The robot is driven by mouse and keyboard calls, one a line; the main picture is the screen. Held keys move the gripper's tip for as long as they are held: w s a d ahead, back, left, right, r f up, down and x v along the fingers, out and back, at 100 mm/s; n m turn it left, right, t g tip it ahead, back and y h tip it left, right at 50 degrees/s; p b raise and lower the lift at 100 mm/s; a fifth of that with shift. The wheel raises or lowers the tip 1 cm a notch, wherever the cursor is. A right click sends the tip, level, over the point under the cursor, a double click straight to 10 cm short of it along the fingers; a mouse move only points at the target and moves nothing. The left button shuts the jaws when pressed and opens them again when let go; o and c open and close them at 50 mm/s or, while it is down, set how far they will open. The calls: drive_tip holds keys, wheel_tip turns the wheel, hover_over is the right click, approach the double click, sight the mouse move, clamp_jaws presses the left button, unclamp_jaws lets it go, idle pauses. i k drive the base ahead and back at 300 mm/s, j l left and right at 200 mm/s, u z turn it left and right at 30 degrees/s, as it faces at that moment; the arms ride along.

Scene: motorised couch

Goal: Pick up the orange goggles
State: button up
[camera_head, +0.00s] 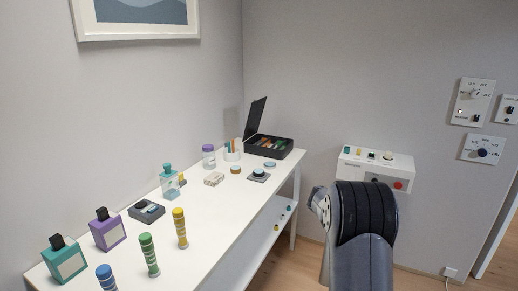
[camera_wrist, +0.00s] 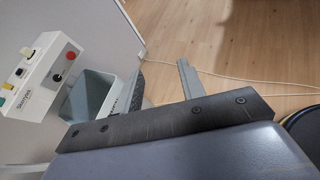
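I cannot make out any orange goggles in either view. My gripper (camera_wrist: 162,82) shows in the wrist view with its two fingers apart. Floor shows between the fingers and nothing is held there. In the head view my dark arm stands at the lower right, in front of the wall, and my gripper does not show.
A long white table (camera_head: 225,215) on the left holds bottles, striped cylinders and an open black case (camera_head: 270,146). A white control box (camera_head: 399,166) with a red button is on the wall; a grey bin (camera_wrist: 88,92) is below it. A cable (camera_wrist: 240,80) crosses the wooden floor.

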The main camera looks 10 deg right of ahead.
sight(261, 145)
drive_tip(key=i+l+u, duration=0.75)
drive_tip(key=l, duration=0.2)
drive_tip(key=i+l+u, duration=0.2)
drive_tip(key=l, duration=0.2)
drive_tip(key=i+l+u, duration=0.1)
drive_tip(key=l+u, duration=0.15)
drive_tip(key=l, duration=0.2)
drive_tip(key=i+l+u, duration=0.25)
drive_tip(key=l, duration=0.2)
drive_tip(key=l+u, duration=0.25)
drive_tip(key=l, duration=0.2)
drive_tip(key=l+u, duration=0.25)
drive_tip(key=l, duration=0.25)
